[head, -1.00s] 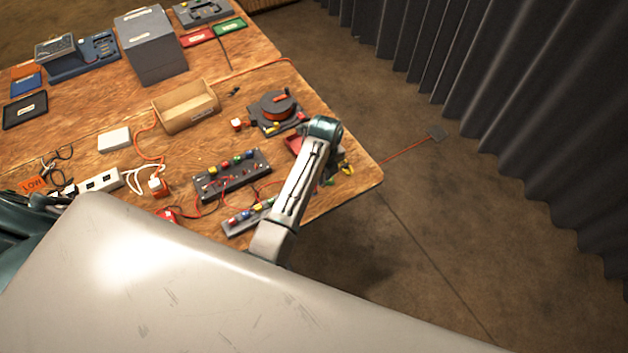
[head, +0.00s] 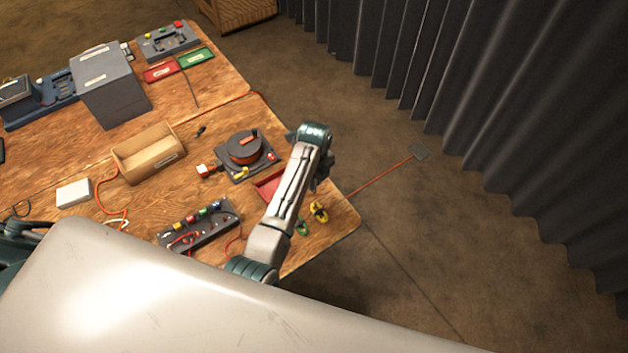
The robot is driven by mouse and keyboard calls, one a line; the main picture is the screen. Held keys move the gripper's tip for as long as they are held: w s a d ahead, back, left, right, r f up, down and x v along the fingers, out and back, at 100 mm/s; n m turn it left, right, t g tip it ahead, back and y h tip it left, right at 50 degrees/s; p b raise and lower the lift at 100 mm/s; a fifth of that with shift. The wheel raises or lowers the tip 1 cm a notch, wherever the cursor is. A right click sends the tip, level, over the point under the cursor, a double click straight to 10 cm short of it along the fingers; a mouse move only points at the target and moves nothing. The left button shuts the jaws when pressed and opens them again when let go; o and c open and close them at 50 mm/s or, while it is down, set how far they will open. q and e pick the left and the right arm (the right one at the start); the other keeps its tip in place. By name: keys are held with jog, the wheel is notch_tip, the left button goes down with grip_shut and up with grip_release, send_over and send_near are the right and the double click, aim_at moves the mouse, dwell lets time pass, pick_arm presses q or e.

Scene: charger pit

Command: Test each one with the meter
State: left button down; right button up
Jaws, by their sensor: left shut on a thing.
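My left gripper (head: 32,228) shows only in part at the left edge, dark and half behind my white body. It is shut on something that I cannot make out. My right arm stands over the table's right corner; its gripper is hidden. A blue stand with a dark-screened device (head: 38,100), which may be the meter, is at the far left. A grey strip with coloured terminals (head: 200,226) and red leads lies in front. A white block (head: 73,193) with an orange cord lies left of it. A white-and-orange plug (head: 205,170) lies beside an orange cable reel (head: 245,148).
A grey box (head: 110,85) and an open wooden bin (head: 148,152) stand on the table. Red (head: 161,73) and green (head: 196,58) labelled trays lie behind. A red tray (head: 270,185) and yellow clip (head: 319,211) lie by my right arm. A grey curtain (head: 500,120) hangs right.

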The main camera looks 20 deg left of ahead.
aim_at(314, 192)
pick_arm(q)
jog(key=shift+w+f, duration=0.3)
jog(key=shift+f, duration=0.25)
jog(key=shift+s+f, duration=0.45)
jog(key=shift+f, duration=0.4)
jog(key=shift+s+f, duration=0.15)
jog(key=shift+f, duration=0.4)
jog(key=shift+w+f, duration=0.35)
jog(key=shift+f, duration=0.55)
jog(key=shift+s, duration=0.1)
pick_arm(e)
jog(key=shift+s+a+f, duration=0.15)
jog(key=shift+s, duration=0.45)
